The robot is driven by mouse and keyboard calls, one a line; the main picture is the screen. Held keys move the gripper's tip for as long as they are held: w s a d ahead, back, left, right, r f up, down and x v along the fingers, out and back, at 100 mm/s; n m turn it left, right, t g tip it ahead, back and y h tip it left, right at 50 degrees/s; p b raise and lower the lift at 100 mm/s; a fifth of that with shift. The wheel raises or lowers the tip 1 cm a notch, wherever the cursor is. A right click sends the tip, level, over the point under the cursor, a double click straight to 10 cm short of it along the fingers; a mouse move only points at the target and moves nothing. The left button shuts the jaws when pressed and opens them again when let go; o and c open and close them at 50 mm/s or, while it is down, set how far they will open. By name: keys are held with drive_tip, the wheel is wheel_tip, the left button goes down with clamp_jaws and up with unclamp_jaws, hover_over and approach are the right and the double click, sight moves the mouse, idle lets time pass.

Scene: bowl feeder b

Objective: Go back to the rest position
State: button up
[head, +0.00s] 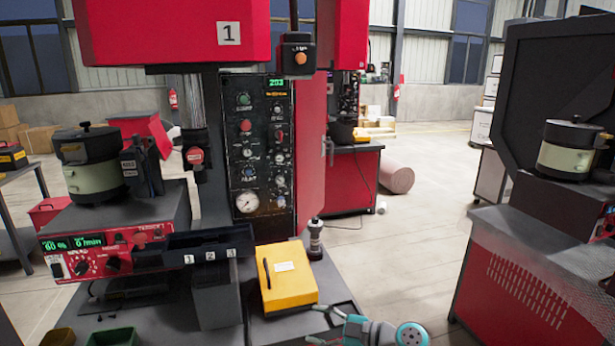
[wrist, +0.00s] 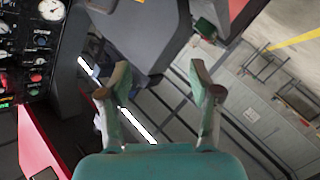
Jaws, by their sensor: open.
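My gripper (head: 322,322) shows at the bottom of the head view, in front of the yellow box and apart from it. In the wrist view my gripper (wrist: 162,85) has its two fingers spread wide, with nothing between them. It is open and empty. My teal wrist shows beside it at the bottom edge of the head view.
A red machine marked 1 (head: 160,40) with a control panel (head: 262,150) stands at centre left. A yellow box (head: 288,280) lies on its bench. A bowl feeder (head: 92,165) is at left, another (head: 570,150) at right. Open floor (head: 420,210) lies between.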

drive_tip(key=s+d+f+m+t+h, duration=0.2)
drive_tip(key=s+f+m+h, duration=0.15)
drive_tip(key=s+f, duration=0.4)
drive_tip(key=s+d+f+m+t+h, duration=0.15)
drive_tip(key=s+f+m, duration=0.35)
drive_tip(key=f, duration=0.6)
drive_tip(key=s+d+f+m+t+h, duration=0.1)
drive_tip(key=s+d+f+m+h, duration=0.2)
drive_tip(key=s, duration=0.5)
drive_tip(key=s+d+f+m+h, duration=0.2)
drive_tip(key=s+d+m+h, duration=0.1)
drive_tip(key=s, duration=0.6)
drive_tip(key=s+d+r+m+t+h, duration=0.1)
drive_tip(key=s+d+r+m+h, duration=0.15)
drive_tip(key=s, duration=0.55)
drive_tip(key=s+d+r+m+t+h, duration=0.1)
drive_tip(key=s+d+r+m, duration=0.15)
drive_tip(key=s, duration=0.55)
drive_tip(key=s+r+t, duration=0.1)
drive_tip(key=s+r, duration=0.4)
drive_tip(key=r, duration=0.2)
drive_tip(key=s+d+r, duration=0.1)
drive_tip(key=s+r, duration=0.4)
drive_tip(key=r, duration=0.3)
drive_tip(key=shift+s+m+t, duration=0.35)
drive_tip(key=shift+s+m, duration=0.05)
drive_tip(key=shift+m, duration=0.05)
